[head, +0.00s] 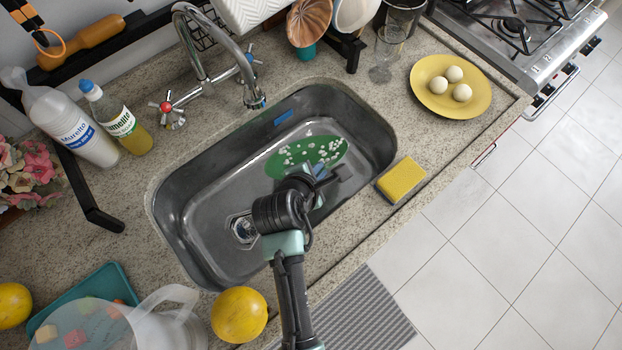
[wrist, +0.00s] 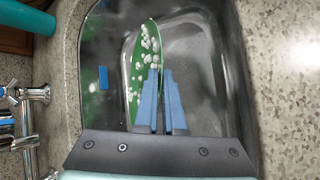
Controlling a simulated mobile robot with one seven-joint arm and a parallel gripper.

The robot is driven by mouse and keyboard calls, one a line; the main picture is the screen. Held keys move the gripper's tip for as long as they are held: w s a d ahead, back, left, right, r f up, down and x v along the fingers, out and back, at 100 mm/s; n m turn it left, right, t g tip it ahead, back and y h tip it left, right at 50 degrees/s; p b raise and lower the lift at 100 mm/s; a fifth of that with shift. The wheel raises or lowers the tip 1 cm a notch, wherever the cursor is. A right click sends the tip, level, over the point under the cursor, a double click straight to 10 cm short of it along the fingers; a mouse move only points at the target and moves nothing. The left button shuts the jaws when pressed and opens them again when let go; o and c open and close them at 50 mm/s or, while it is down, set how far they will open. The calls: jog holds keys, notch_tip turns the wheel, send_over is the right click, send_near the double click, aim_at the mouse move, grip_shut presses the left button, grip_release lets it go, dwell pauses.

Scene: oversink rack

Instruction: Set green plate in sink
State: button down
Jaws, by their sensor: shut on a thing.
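The green plate (head: 308,153) with white spots is inside the metal sink (head: 190,225), toward its right end. In the wrist view the plate (wrist: 144,50) looks narrow, so it is tilted steeply to that camera. My gripper (head: 322,172) reaches down into the sink from the front. Its blue fingers (wrist: 162,88) are closed on the near edge of the plate. Whether the plate touches the sink bottom cannot be told. The fingertips are partly hidden by my wrist in the head view.
The tall faucet (head: 215,60) stands behind the sink. A yellow sponge (head: 402,179) lies on the right counter edge. A yellow plate with white balls (head: 450,87) is farther right. Bottles (head: 118,118) stand at left. A yellow fruit (head: 239,314) and clear pitcher (head: 165,320) are at the front left.

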jog(key=shift+f, duration=2.25)
jog(key=c, duration=1)
grip_release()
jog(key=shift+s+a+r, duration=0.1)
jog(key=v, duration=1.1)
jog(key=shift+s+a+r+p, duration=0.1)
jog(key=shift+s+r+p, duration=0.1)
jog(key=shift+r+p, duration=0.15)
jog(key=shift+f, duration=0.1)
